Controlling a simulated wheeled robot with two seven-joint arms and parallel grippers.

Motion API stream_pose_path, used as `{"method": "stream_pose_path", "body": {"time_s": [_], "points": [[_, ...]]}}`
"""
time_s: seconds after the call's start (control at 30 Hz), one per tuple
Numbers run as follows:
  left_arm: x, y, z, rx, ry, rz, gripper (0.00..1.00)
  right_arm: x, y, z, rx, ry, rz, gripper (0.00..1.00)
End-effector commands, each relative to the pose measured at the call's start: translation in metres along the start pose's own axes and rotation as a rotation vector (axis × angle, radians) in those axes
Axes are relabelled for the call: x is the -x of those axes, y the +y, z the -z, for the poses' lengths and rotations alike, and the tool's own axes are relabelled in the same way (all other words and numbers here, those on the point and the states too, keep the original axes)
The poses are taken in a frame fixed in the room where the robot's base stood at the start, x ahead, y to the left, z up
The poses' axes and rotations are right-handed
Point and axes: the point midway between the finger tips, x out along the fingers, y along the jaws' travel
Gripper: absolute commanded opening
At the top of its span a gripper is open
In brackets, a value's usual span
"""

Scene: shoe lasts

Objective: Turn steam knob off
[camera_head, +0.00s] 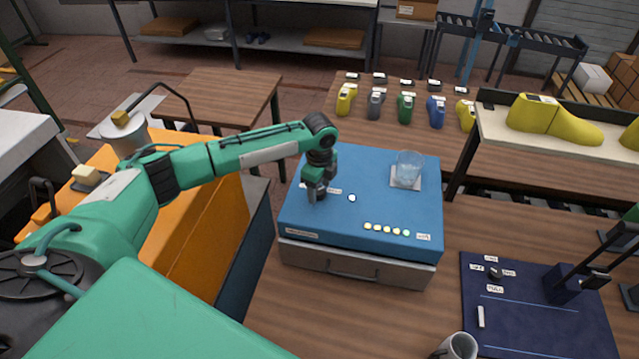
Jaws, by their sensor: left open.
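My left gripper (316,192) is open and points down over the left part of the blue top (370,205) of a grey box with a front handle. Small white labels show on both sides of its fingers. They hide the spot beneath, so I cannot tell whether a knob is there or is touched. A small white round piece (352,198) lies just right of the fingers. A dark knob (495,272) with several white labels around it sits on the navy panel (520,310) at lower right. The label text is too small to read surely. My right gripper does not show clearly.
A glass (408,169) stands on a white coaster at the back right of the blue top. A grey mug (458,347) is at the bottom edge. Colored shoe lasts (404,106) stand behind.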

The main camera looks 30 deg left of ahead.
Motion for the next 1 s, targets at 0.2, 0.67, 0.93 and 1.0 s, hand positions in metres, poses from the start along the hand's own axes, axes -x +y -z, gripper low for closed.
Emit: {"method": "stream_pose_path", "body": {"time_s": [0.2,0.67,0.93,1.0], "points": [[-0.003,0.000,0.000,0.000,0.000,0.000,0.58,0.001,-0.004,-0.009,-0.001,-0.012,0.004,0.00],[-0.002,0.000,0.000,0.003,0.000,0.000,0.14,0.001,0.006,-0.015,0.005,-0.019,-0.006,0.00],[-0.002,0.000,0.001,0.077,0.001,0.000,0.14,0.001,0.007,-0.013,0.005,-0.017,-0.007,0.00],[-0.002,-0.001,0.001,0.118,0.001,0.001,0.14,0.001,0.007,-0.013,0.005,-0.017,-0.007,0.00]]}}
